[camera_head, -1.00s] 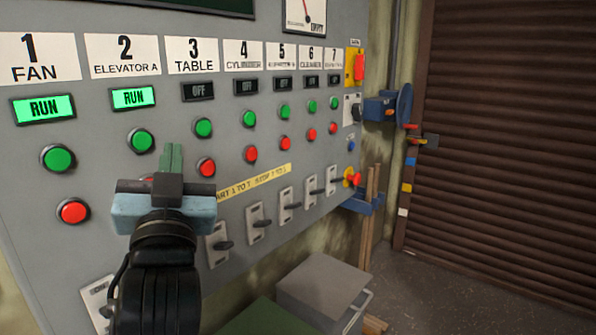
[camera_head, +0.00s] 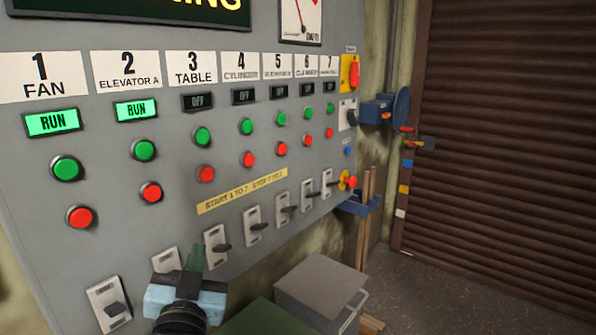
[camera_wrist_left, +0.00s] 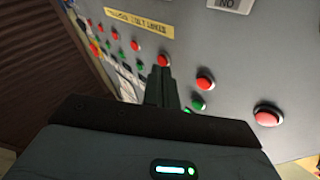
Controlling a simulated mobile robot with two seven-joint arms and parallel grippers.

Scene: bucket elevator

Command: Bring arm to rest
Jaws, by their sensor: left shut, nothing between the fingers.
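My left gripper (camera_head: 194,258) is low in the head view, in front of the lower part of the grey control panel (camera_head: 130,235). Its green fingers are together with nothing between them. It also shows in the left wrist view (camera_wrist_left: 160,78), fingers pointing toward the panel. The gripper hides part of a switch plate (camera_head: 165,262). The FAN display (camera_head: 52,122) and ELEVATOR A display (camera_head: 136,109) are lit green and read RUN. The TABLE display (camera_head: 197,102) reads OFF. My right gripper is not in view.
A row of toggle switches (camera_head: 217,247) runs along the panel's lower part. A grey box (camera_head: 320,290) stands below the panel. A red emergency button (camera_head: 349,180) sits at its right edge. A brown shutter (camera_head: 510,130) and bare floor (camera_head: 450,290) lie to the right.

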